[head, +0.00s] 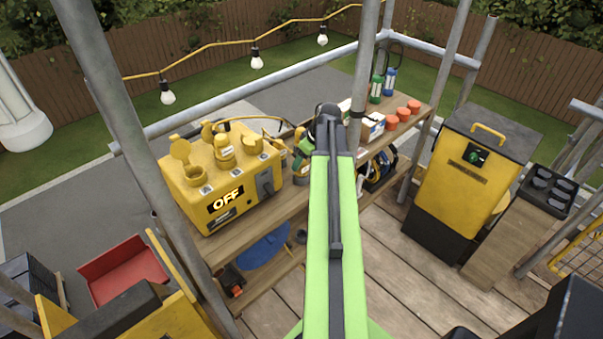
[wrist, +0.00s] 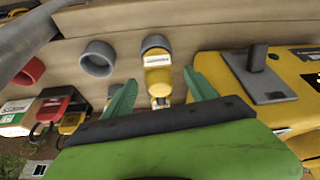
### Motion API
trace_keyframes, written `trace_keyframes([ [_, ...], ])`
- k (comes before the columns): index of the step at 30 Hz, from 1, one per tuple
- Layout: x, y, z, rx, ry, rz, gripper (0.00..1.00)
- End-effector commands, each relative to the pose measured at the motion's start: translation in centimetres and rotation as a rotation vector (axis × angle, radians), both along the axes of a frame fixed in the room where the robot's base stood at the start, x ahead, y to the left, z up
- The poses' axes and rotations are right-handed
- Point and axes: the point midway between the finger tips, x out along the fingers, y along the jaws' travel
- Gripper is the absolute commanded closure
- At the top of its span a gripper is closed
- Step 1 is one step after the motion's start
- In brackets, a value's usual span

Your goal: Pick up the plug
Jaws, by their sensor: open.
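A yellow plug (wrist: 158,76) with a white label and a grey round end lies over the wooden shelf in the wrist view. Its narrower yellow end points toward my gripper. My gripper (wrist: 160,97) is open, with one green finger on each side of the plug's line. I see no contact between the fingers and the plug. In the head view, my green arm hides most of the gripper and the shelf around it. The yellow power box (head: 225,175) marked OFF stands left of my arm, with yellow caps on top.
The yellow box (wrist: 282,90) is close on the right in the wrist view. Scaffold poles (head: 137,130) and a yellow cabinet (head: 468,165) flank the workspace.

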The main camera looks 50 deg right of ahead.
Motion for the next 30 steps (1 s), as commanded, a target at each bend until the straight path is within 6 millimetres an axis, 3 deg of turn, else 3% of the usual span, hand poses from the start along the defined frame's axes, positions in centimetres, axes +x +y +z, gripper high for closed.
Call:
trace_keyframes([
  [1,0.5,-0.2,-1.7,0.0,0.0,0.001,0.33],
  [5,1.3,-0.2,-3.6,-0.001,0.0,0.001,0.33],
  [13,1.5,-0.1,-3.4,-0.001,0.0,-0.001,0.35],
  [27,1.4,-0.2,-3.4,0.001,0.001,-0.002,0.96],
  [30,1.4,-0.2,-3.4,0.001,0.001,-0.002,1.0],
])
